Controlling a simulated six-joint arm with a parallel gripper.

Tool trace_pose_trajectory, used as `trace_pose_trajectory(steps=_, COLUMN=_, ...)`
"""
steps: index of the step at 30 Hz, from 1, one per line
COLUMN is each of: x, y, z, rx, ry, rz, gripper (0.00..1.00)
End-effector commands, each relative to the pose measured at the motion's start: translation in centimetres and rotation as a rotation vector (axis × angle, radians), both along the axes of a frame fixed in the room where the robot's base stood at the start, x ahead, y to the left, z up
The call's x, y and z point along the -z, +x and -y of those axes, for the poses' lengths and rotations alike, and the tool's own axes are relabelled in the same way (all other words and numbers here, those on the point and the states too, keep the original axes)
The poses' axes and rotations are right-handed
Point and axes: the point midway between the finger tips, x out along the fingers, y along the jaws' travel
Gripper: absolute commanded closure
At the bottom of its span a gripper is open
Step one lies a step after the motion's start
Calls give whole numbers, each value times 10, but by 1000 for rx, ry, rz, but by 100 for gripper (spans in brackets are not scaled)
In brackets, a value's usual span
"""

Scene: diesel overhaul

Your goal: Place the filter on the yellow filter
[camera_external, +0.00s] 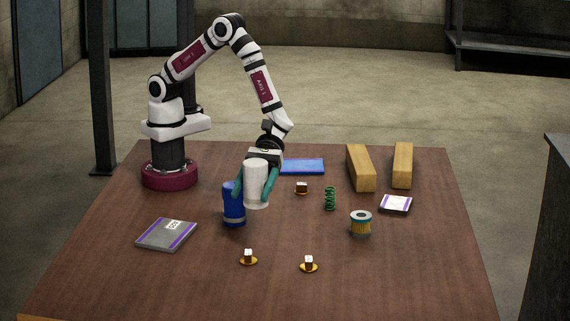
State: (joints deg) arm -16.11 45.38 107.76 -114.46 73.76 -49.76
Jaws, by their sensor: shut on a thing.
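My gripper (256,190) has teal fingers and is shut on a white cylindrical filter (256,172), one finger on each side. The white filter is upright, and its lower end appears to be above the table. The yellow filter (361,225) is a short pleated cylinder with teal end caps and a dark hole in its top. It stands upright on the table, to the right of my gripper and nearer the camera, well apart from the held filter.
A blue cylinder (234,208) stands close to the left of the white filter. A green spring (329,199) stands between my gripper and the yellow filter. Wooden blocks (361,168), a blue flat case (302,167), a grey case (166,234), a small white-topped case (396,204) and small brass-based parts (248,258) lie around.

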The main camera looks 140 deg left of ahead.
Motion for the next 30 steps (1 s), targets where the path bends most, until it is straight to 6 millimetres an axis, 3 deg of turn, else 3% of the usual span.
trace_pose_trajectory(steps=4, x=-4, y=5, z=-2, rx=-30, ry=0, rz=2, gripper=100)
trace_pose_trajectory(steps=8, x=-14, y=33, z=-22, rx=-170, ry=0, rz=4, gripper=100)
trace_pose_trajectory(steps=15, x=-45, y=91, z=-95, rx=-597, ry=-2, rz=3, gripper=100)
trace_pose_trajectory(steps=20, x=-55, y=104, z=-130, rx=-783, ry=-1, rz=2, gripper=100)
trace_pose_trajectory(steps=23, x=-46, y=110, z=-152, rx=-815, ry=-1, rz=0, gripper=100)
trace_pose_trajectory(steps=30, x=-1, y=128, z=-222, rx=-812, ry=0, rz=1, gripper=100)
